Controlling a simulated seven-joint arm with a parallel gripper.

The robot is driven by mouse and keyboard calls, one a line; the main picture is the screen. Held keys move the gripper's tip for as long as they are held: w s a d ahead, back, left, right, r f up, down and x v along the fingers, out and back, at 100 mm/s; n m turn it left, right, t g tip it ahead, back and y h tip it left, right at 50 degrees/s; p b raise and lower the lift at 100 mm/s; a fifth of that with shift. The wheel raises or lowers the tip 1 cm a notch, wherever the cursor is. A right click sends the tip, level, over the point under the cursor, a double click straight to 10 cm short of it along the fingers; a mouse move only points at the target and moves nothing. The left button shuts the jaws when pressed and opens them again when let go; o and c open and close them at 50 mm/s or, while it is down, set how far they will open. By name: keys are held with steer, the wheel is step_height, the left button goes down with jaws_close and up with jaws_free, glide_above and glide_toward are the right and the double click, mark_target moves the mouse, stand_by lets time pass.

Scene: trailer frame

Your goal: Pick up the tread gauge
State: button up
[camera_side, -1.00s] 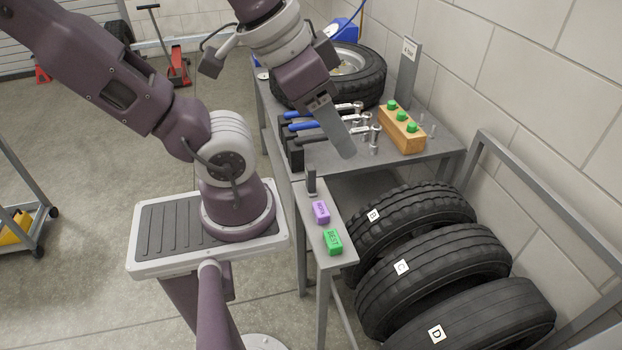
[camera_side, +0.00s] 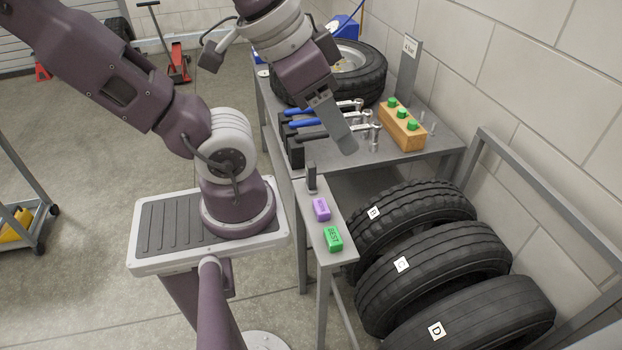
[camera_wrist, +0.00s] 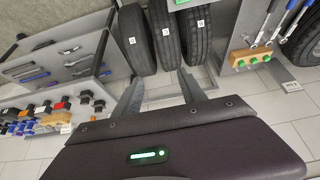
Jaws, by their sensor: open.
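A small dark upright piece (camera_side: 311,178) stands at the far end of the narrow grey shelf (camera_side: 318,238); it may be the tread gauge, but it is too small to be sure. My gripper (camera_side: 347,146) points downward, above the near edge of the grey bench and beyond the dark piece, well clear of it. In the wrist view my gripper (camera_wrist: 159,78) has its two fingers apart with nothing between them. The dark piece cannot be made out in the wrist view.
A purple block (camera_side: 321,209) and a green block (camera_side: 333,239) lie on the narrow shelf. Tyres (camera_side: 435,250) stand in a rack to the right. The bench (camera_side: 410,165) holds wrenches (camera_side: 318,132), a wooden block with green knobs (camera_side: 402,128) and a wheel (camera_side: 365,75).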

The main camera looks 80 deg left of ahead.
step_height(320, 180, up, 5)
steer(key=w+a+r+m+t+y, duration=0.2)
steer(key=w+a+r+t+y, duration=0.1)
steer(key=w+a+r, duration=0.45)
steer(key=w+a+r+m+t+y, duration=0.1)
steer(key=w+a+r+t+y, duration=0.2)
steer(key=w+a, duration=0.65)
steer(key=w+a+r+m+t+y, duration=0.25)
steer(key=w+a+r, duration=0.4)
steer(key=a, duration=0.35)
steer(key=m+g+h, duration=0.9)
steer(key=m+g, duration=0.4)
steer(key=g, duration=0.1)
glide_above(311, 178)
steer(key=a, duration=0.2)
step_height(311, 178, down, 19)
steer(key=shift+n+y, duration=0.25)
steer(key=f, duration=4.4)
steer(key=shift+w+d+f, duration=0.1)
steer(key=shift+w+f, duration=0.15)
steer(key=shift+f, duration=0.1)
jaws_close()
